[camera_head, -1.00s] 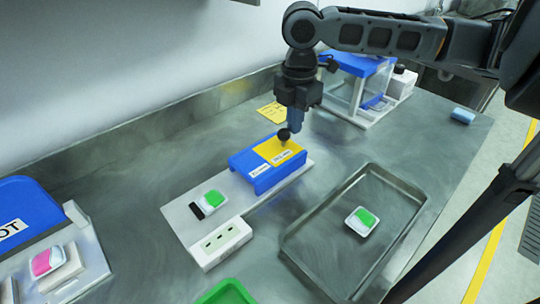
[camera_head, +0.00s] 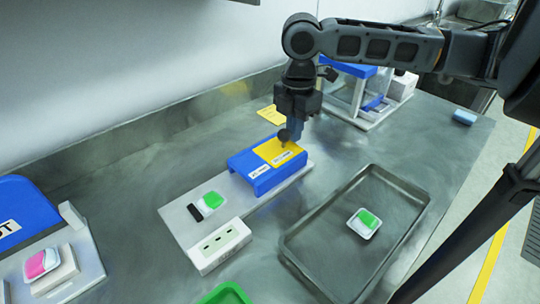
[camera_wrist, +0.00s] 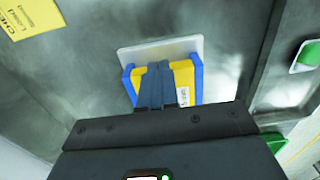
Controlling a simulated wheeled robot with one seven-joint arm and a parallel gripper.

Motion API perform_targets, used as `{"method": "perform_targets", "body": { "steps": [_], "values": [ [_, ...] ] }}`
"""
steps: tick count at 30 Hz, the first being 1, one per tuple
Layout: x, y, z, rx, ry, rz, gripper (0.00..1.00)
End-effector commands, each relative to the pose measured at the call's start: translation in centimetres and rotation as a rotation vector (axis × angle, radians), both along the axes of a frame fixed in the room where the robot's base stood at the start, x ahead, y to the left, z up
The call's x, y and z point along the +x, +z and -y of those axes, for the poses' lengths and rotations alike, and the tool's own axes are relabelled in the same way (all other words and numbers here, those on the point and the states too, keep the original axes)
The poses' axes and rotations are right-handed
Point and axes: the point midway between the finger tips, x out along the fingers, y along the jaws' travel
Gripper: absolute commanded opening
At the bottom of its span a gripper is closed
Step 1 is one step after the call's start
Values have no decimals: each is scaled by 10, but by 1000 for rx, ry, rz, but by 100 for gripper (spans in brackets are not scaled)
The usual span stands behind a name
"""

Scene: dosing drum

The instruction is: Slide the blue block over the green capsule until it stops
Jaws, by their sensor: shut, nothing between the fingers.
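The blue block (camera_head: 240,163), with a yellow top, sits on a pale base plate (camera_head: 183,213) near its far right end. The green capsule (camera_head: 211,199), green and white, lies on the same plate to the block's lower left, apart from it, with a small black piece beside it. My gripper (camera_head: 293,137) is shut and empty at the block's far right end. A dark round knob shows beside the fingertips. The wrist view shows the shut fingers (camera_wrist: 156,85) over the yellow top; whether they touch the block is unclear.
A white socketed box (camera_head: 220,245) stands along the plate's near side. A metal tray (camera_head: 330,262) holding another green-and-white capsule (camera_head: 364,223) lies right. A blue-and-white stand (camera_head: 352,85) is behind. A pink capsule (camera_head: 41,263) lies far left.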

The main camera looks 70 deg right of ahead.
Motion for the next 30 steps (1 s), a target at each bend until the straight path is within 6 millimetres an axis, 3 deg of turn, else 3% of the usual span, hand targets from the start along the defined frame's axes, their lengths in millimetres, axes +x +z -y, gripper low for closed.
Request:
{"method": "perform_targets", "body": {
  "steps": [11, 30],
  "values": [
    [1, 0, -1, 0, 1, 0, 0],
    [14, 1, -24, 1, 2, -1, 0]
  ]
}}
